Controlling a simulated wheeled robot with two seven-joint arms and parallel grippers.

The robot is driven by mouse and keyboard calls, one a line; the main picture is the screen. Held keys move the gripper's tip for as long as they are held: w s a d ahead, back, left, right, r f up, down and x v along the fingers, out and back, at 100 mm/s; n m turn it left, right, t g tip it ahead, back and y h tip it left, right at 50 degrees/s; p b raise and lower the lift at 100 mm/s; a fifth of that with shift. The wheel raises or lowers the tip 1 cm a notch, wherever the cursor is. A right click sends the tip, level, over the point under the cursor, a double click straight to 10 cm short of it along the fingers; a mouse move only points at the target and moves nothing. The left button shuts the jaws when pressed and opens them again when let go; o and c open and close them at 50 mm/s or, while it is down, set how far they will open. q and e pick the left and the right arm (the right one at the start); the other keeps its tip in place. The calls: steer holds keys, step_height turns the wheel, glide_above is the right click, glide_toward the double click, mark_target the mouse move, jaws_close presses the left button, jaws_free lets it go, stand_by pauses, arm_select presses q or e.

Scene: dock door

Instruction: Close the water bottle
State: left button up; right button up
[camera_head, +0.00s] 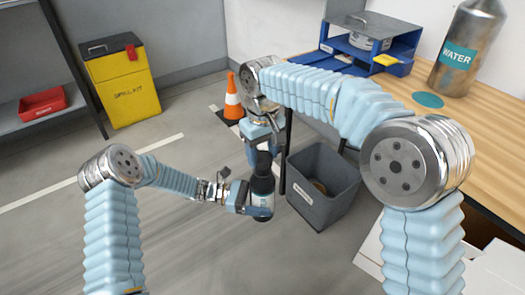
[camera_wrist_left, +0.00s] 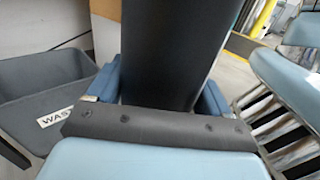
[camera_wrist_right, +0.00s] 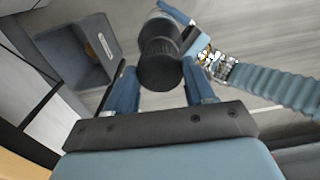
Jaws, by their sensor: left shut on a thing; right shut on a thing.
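A dark bottle (camera_head: 261,190) with a pale label is held upright over the floor, near the picture's middle in the head view. My left gripper (camera_head: 257,203) is shut on its body; in the left wrist view the dark bottle (camera_wrist_left: 160,50) fills the space between the fingers. My right gripper (camera_head: 264,145) comes from above and is shut on a black cap (camera_head: 263,162) at the bottle's top. The cap (camera_wrist_right: 160,65) also shows between the fingers in the right wrist view. I cannot tell whether it is fully seated. A metal bottle (camera_head: 468,48) labelled WATER stands on the bench, its top out of view.
A grey waste bin (camera_head: 322,205) stands just right of the held bottle. The wooden bench (camera_head: 480,125) at right carries a blue tray unit (camera_head: 375,40) and a teal disc (camera_head: 428,100). An orange cone (camera_head: 233,100) and yellow spill kit (camera_head: 125,90) stand behind. Floor at left is clear.

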steer(key=shift+f, duration=0.5)
steer(key=shift+f, duration=0.5)
